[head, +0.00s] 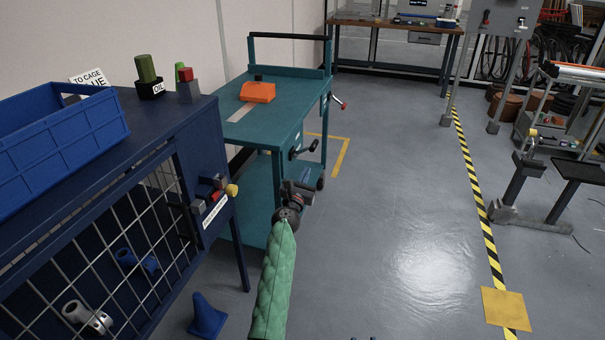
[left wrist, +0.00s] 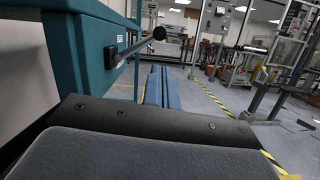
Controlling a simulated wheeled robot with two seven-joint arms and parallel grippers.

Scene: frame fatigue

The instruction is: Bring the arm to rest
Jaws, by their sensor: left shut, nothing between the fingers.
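My left arm, in a green quilted sleeve (head: 272,285), reaches forward from the bottom of the head view. My left gripper (head: 305,188) is at its far end, in front of the teal cart (head: 262,205) and right of the blue cage cabinet. In the left wrist view its two blue-grey fingers (left wrist: 163,88) lie side by side, shut with nothing between them. The cart (left wrist: 95,50) fills the upper left there, with a black-ended lever (left wrist: 140,46) sticking out close to the fingers.
The blue cage cabinet (head: 190,125) stands close at left, carrying a blue crate (head: 70,135). A blue cone (head: 207,318) is on the floor beside it. An orange object (head: 258,92) sits on the cart. Open floor (head: 400,220) lies right, up to a yellow-black stripe (head: 478,200).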

